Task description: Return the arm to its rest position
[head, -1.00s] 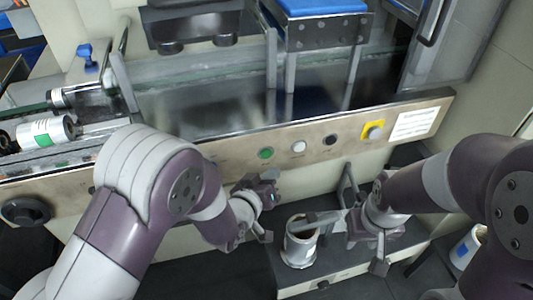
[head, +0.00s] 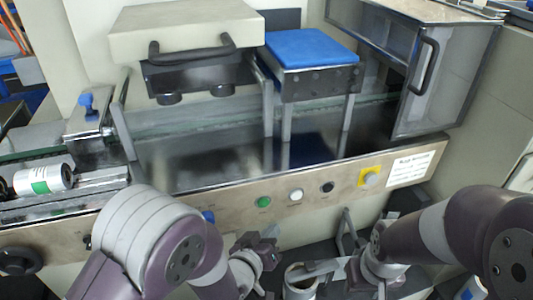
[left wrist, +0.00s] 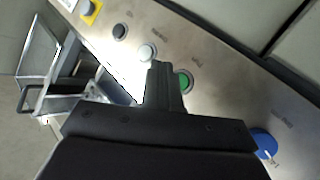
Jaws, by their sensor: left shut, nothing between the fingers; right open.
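My left arm comes in from the left in the head view. My left gripper (head: 264,262) is in front of the machine's button panel, shut and empty. In the left wrist view the closed fingers (left wrist: 165,88) stand out before the panel, overlapping the area between the white and green buttons. I cannot tell whether they touch it. My right gripper (head: 352,268) is open at the lower middle of the head view, beside a pale cup-like container (head: 301,284) that is partly cut off by the lower edge.
The steel button panel (head: 320,207) runs across in front, with green (head: 264,202), white (head: 295,195) and black (head: 327,187) buttons. A white roll (head: 43,180) with a green label lies at left. A blue-topped stand (head: 311,48) and a clear door (head: 440,80) are behind.

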